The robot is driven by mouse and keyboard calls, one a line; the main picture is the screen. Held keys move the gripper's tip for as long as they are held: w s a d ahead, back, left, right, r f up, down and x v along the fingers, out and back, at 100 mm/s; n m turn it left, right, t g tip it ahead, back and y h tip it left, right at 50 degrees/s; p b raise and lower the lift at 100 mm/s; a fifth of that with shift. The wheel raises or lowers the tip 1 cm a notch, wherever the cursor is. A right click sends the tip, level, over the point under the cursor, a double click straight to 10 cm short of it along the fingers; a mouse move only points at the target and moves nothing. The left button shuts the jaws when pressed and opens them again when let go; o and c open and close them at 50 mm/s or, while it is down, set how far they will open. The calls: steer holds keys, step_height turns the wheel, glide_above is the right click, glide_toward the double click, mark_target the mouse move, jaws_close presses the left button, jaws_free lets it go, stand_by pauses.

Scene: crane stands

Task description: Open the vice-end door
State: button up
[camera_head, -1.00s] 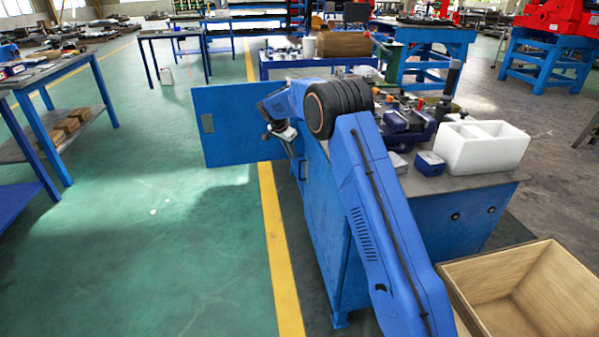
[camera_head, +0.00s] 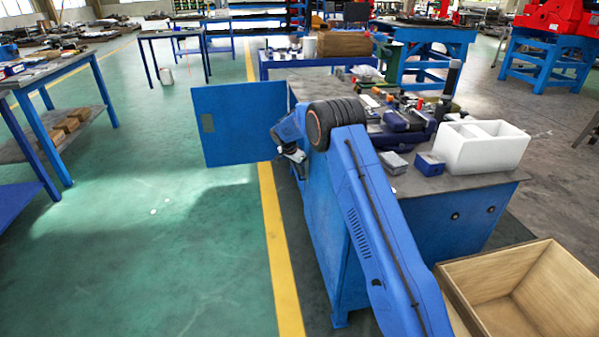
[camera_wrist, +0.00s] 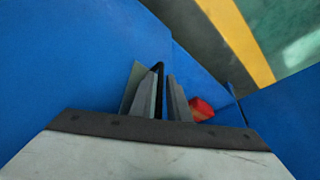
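A blue door panel (camera_head: 232,125) stands swung out over the floor from the left side of the blue workbench cabinet (camera_head: 325,230). It has a small grey plate near its outer edge. My gripper (camera_head: 292,155) is low beside the cabinet's left side, just right of the open panel. In the wrist view its two grey fingers (camera_wrist: 164,92) are close together, with a thin dark strip between them against blue panels. A grey-green plate edge (camera_wrist: 134,86) is beside the left finger. I cannot tell whether the strip is a handle or whether the fingers hold it.
A red object (camera_wrist: 201,109) lies right of the fingers. The benchtop carries a white bin (camera_head: 482,150), a small blue box (camera_head: 430,164) and several tools. An open wooden crate (camera_head: 520,285) stands at lower right.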

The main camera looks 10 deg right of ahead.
jaws_close()
stand_by(1.4)
